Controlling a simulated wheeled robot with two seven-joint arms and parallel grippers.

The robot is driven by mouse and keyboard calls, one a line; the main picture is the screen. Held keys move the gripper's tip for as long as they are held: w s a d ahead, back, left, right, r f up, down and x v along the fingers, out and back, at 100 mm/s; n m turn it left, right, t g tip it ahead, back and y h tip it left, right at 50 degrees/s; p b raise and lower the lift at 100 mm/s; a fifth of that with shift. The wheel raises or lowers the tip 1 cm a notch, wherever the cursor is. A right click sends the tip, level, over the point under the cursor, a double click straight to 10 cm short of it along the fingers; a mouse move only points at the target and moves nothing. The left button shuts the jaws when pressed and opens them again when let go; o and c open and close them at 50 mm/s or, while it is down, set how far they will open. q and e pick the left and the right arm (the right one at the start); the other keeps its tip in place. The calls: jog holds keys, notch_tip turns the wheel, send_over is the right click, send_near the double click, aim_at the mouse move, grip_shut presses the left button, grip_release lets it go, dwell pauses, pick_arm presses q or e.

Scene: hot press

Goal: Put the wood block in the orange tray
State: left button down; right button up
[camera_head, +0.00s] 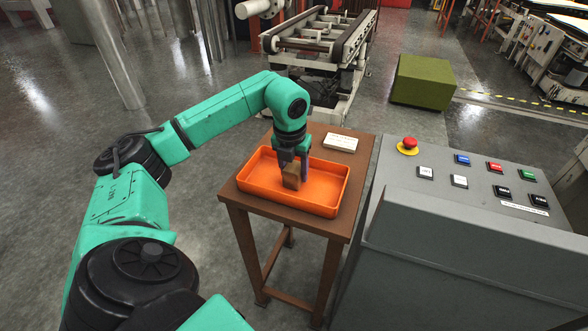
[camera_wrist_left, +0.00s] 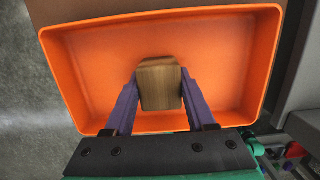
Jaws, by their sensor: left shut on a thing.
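The wood block (camera_head: 291,175) is a small brown block held between the fingers of my left gripper (camera_head: 293,172). In the left wrist view the block (camera_wrist_left: 159,84) sits between the two purple fingers of the left gripper (camera_wrist_left: 160,98), which are shut on it. The orange tray (camera_head: 321,207) stands on a small brown table. The block and fingertips are over the inside of the tray, within its walls. I cannot tell whether the block touches the tray floor. The wrist view shows the orange tray (camera_wrist_left: 160,22) all around the block. My right gripper is not in view.
The brown table (camera_head: 290,226) has a small white box (camera_head: 341,142) behind the tray. A grey control panel (camera_head: 455,235) with several buttons and a red emergency knob (camera_head: 409,143) stands close on the right. A green block (camera_head: 424,81) and a conveyor are farther back.

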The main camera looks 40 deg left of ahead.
aim_at(292, 171)
pick_arm(q)
jog(key=c, duration=0.7)
grip_release()
jog(key=shift+f, duration=0.1)
jog(key=o, duration=0.5)
jog(key=shift+r, duration=0.65)
jog(key=r, duration=0.3)
jog(key=s+r, duration=0.1)
jog(key=r, duration=0.7)
jog(key=shift+s+d, duration=0.35)
